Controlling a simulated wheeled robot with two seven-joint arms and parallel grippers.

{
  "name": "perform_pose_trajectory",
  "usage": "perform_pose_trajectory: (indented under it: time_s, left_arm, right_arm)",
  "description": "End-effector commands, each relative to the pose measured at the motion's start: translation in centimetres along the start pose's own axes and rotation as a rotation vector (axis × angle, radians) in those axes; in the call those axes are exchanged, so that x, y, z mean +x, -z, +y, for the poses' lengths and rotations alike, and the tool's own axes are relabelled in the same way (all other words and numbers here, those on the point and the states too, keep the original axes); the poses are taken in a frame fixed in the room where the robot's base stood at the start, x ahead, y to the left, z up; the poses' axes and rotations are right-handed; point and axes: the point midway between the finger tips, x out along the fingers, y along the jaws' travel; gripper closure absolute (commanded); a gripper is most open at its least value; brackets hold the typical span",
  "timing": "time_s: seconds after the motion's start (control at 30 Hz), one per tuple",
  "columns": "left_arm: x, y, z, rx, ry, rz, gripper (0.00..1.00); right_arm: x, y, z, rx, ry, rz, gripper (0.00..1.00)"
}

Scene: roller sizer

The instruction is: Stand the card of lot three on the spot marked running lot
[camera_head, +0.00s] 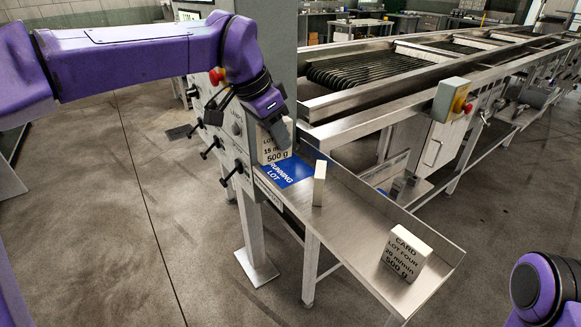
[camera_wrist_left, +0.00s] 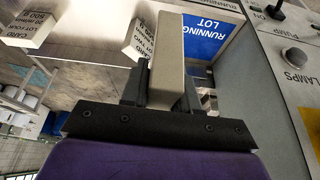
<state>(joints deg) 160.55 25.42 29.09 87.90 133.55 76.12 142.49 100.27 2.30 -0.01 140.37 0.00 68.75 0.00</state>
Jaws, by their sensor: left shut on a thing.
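My left gripper (camera_head: 281,128) is shut on a pale card (camera_head: 272,148) at the far end of the steel shelf. The card's face reads "15 m/min" and "500 g"; the gripper hides its lot number. In the left wrist view the held card (camera_wrist_left: 166,68) stands edge-on between the fingers, in front of the blue "RUNNING LOT" mark (camera_wrist_left: 198,36). In the head view the blue mark (camera_head: 289,173) lies just in front of the card and is partly covered. I cannot tell whether the card touches the shelf. My right gripper is out of view.
The lot four card (camera_head: 404,255) stands at the shelf's near end. The shelf (camera_head: 350,222) is bare between them. A control panel (camera_head: 237,130) with knobs and levers borders the mark.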

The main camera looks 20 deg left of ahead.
Motion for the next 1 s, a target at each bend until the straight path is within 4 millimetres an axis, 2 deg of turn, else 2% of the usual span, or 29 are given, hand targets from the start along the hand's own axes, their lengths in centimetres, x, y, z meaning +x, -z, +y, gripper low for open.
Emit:
perform_pose_trajectory:
  time_s: [0.07,0.17,0.37,0.4,0.5,0.73,0.83,1.0]
  left_arm:
    - [0.2,0.6,-0.6,-0.027,0.01,-0.002,1.0]
    - [1.6,1.9,-2.4,-0.034,0.009,-0.006,1.0]
    - [5.6,4.8,-6.6,-0.032,0.009,-0.006,1.0]
    - [7.0,4.8,-7.1,-0.032,0.007,-0.007,1.0]
    - [9.5,5.0,-8.3,-0.031,0.008,-0.006,1.0]
    - [12.8,5.4,-9.9,-0.029,0.009,-0.004,1.0]
    - [14.6,4.6,-9.9,-0.028,0.007,-0.005,1.0]
    - [15.7,4.1,-9.9,-0.029,0.01,-0.001,1.0]
  right_arm:
    - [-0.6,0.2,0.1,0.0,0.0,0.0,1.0]
    - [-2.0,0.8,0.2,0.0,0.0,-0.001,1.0]
    - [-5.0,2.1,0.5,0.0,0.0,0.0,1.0]
    - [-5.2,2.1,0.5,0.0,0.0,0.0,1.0]
    - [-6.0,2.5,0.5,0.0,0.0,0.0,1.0]
    - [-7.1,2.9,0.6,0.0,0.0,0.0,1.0]
    - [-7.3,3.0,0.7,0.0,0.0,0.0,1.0]
    - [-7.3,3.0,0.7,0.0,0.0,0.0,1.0]
